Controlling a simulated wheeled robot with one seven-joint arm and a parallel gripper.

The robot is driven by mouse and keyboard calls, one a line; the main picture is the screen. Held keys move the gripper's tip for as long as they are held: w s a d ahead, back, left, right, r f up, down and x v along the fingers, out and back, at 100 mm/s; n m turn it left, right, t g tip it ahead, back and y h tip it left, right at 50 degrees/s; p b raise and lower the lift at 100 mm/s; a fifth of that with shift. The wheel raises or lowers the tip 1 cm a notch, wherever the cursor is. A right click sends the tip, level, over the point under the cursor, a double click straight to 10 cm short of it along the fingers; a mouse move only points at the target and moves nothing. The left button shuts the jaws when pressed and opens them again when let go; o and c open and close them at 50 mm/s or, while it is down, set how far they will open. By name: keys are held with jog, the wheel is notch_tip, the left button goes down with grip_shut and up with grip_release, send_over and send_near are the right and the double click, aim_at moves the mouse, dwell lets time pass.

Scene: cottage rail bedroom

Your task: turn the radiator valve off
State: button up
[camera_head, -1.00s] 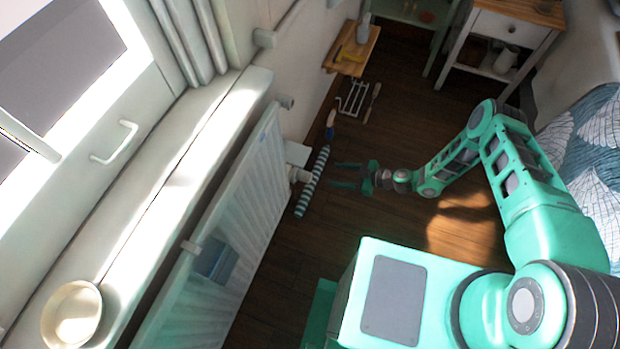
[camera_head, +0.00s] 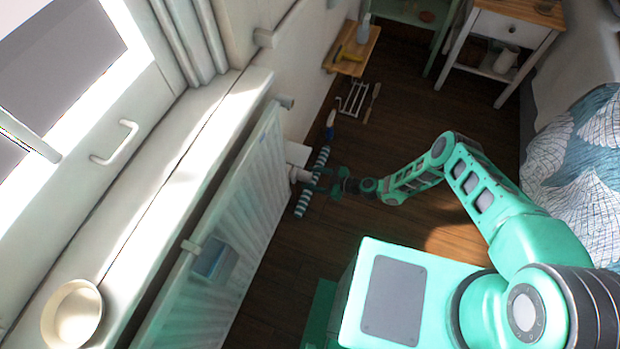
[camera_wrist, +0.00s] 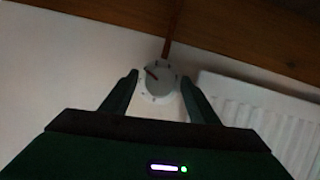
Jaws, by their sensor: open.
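The radiator valve (camera_head: 299,174) is a pale knob at the far end of the white radiator (camera_head: 232,215). In the wrist view the valve (camera_wrist: 158,82) is a round white dial with small marks and a dark reddish pointer line toward the upper left. My gripper (camera_head: 312,180) is open, with its fingertips close to the valve.
A white rack (camera_head: 352,99) and a small wooden stool (camera_head: 352,62) stand beyond. A windowsill with a cream bowl (camera_head: 72,314) runs along the left. The bed (camera_head: 580,150) is at right; floor between is clear.

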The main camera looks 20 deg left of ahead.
jog(key=shift+w+a+f, duration=0.1)
jog(key=shift+a+f, duration=0.1)
jog(key=shift+a, duration=0.25)
jog(key=c, duration=1.1)
jog(key=shift+o, duration=0.3)
jog(key=shift+n+t, duration=1.3)
jog(key=shift+n, duration=0.5)
jog(key=shift+n+t, duration=0.3)
